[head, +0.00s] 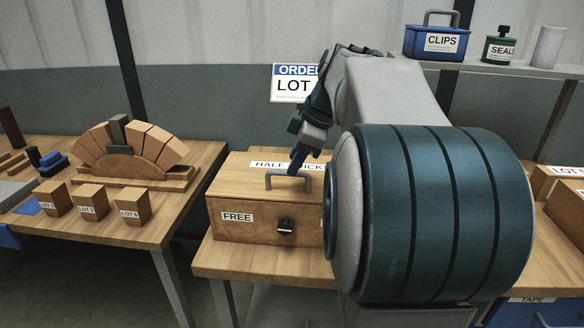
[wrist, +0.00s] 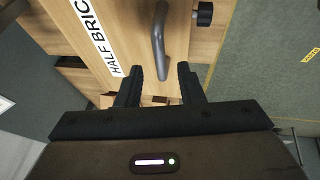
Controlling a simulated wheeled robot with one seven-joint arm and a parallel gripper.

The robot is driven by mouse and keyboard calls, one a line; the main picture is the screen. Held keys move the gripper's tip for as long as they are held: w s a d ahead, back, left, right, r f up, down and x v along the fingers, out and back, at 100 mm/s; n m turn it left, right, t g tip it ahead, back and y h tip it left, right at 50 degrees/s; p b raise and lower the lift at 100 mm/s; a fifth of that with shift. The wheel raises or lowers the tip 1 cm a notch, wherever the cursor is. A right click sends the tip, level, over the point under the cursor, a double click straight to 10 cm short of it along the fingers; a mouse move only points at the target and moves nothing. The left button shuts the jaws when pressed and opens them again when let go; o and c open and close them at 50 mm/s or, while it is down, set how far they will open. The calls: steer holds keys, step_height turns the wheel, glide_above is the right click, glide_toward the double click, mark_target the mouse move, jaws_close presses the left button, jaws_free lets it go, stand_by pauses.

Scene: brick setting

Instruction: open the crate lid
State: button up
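My gripper (head: 296,164) is just above the lid at the handle. In the wrist view the two black fingers (wrist: 161,85) are apart, with the handle (wrist: 159,45) ahead of the gap between them. My arm hides the crate's right end.
On the left bench stand a brick arch (head: 130,155) and small labelled blocks (head: 90,200). A floor gap separates the benches. A shelf (head: 490,68) above right holds a blue CLIPS box (head: 436,43), a green SEAL jar (head: 499,47) and a pale cylinder (head: 548,47).

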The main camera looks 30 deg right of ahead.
steer(key=shift+x, duration=1.3)
steer(key=shift+r, duration=0.1)
jaws_close()
